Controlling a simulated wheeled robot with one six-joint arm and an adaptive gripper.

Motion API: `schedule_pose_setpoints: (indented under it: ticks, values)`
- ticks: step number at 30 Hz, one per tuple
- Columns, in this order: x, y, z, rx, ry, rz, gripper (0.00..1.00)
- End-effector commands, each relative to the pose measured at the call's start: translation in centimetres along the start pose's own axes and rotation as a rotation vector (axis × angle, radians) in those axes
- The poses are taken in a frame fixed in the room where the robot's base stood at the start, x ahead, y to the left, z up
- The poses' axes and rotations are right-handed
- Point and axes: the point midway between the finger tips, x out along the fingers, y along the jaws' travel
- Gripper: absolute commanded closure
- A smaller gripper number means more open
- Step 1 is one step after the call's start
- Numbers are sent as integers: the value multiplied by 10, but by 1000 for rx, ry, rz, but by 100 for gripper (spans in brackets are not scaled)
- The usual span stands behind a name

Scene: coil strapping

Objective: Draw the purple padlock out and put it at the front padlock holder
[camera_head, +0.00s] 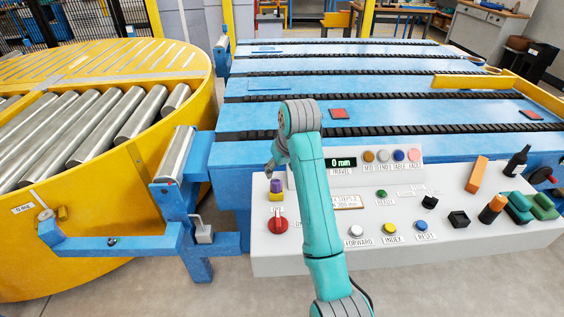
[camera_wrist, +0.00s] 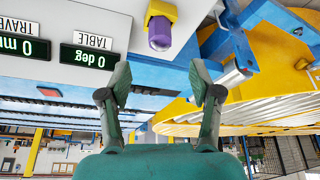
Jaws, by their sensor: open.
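A purple piece (camera_head: 276,185), which looks like the padlock, sits on a yellow part above a red knob at the console's left end. In the wrist view the purple piece (camera_wrist: 160,33) is a rounded cylinder end in a yellow housing (camera_wrist: 161,9), just beyond my fingers. My gripper (camera_head: 270,170) is close above it in the head view. In the wrist view my gripper (camera_wrist: 160,82) is open and empty, with the purple piece ahead of the gap between its fingers. Two small black square holders are on the right of the console, the front one (camera_head: 459,219) nearer me; I cannot tell if these are padlock holders.
The white console (camera_head: 310,252) carries several buttons and displays. An orange block (camera_head: 478,174), a black bottle (camera_head: 516,162), an orange-and-black piece (camera_head: 492,208) and green blocks (camera_head: 541,206) stand at its right. A yellow roller turntable (camera_head: 95,195) and blue frame (camera_head: 195,185) lie left.

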Motion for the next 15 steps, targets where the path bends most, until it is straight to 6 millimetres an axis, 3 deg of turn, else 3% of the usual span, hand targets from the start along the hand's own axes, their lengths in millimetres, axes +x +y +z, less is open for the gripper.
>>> schedule_pose_setpoints:
  ticks: [15]
  values:
    - [80,0,1,0,-3,-1,36]
